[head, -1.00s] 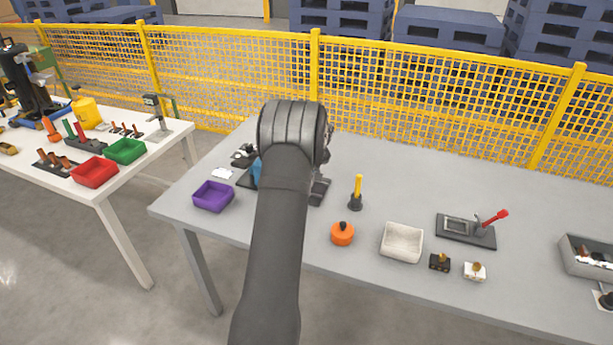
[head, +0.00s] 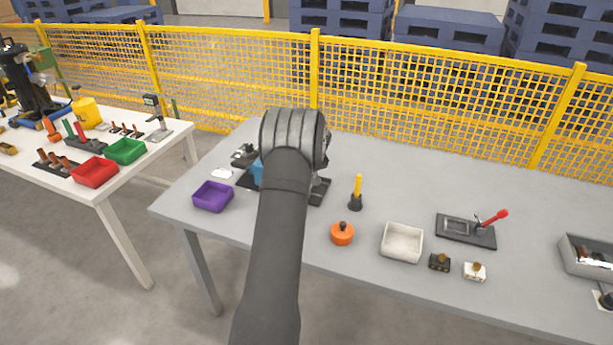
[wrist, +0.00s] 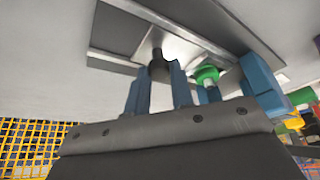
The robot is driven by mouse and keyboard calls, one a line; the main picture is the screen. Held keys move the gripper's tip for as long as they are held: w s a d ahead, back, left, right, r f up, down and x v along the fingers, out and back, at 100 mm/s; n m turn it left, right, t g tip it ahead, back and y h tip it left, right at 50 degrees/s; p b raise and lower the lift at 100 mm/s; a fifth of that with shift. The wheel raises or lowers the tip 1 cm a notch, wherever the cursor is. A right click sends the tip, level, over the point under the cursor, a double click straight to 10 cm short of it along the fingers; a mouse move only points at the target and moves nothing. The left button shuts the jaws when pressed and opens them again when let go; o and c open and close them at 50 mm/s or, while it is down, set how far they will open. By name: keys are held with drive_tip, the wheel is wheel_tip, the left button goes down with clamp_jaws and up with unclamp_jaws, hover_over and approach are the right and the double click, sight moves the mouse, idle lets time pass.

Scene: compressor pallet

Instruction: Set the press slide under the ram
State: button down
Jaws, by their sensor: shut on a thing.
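In the wrist view, my gripper (wrist: 159,74) has its blue fingers closed about a dark round post or knob (wrist: 157,58). Behind it lies a shiny metal plate (wrist: 190,42) set in a dark frame (wrist: 112,62). I take the knob to be part of the press slide, but its outline is mostly hidden. In the head view, my arm covers the gripper and most of the press. Only dark base edges (head: 319,191) and a blue part (head: 256,173) show beside it. I cannot tell where the ram is.
A purple bin (head: 212,197) stands close left. To the right are a yellow-handled tool (head: 357,190), an orange pot (head: 342,233), a white tray (head: 402,243), a red-handled clamp fixture (head: 466,230) and a grey bin (head: 590,258). A yellow fence (head: 430,105) runs behind.

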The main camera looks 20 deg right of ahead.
drive_tip(key=w+a, duration=0.5)
drive_tip(key=shift+r, duration=0.1)
drive_tip(key=c, duration=1.3)
unclamp_jaws()
drive_tip(key=shift+a, duration=0.1)
drive_tip(key=shift+r, duration=0.1)
drive_tip(key=v, duration=1.7)
drive_tip(key=shift+s, duration=0.15)
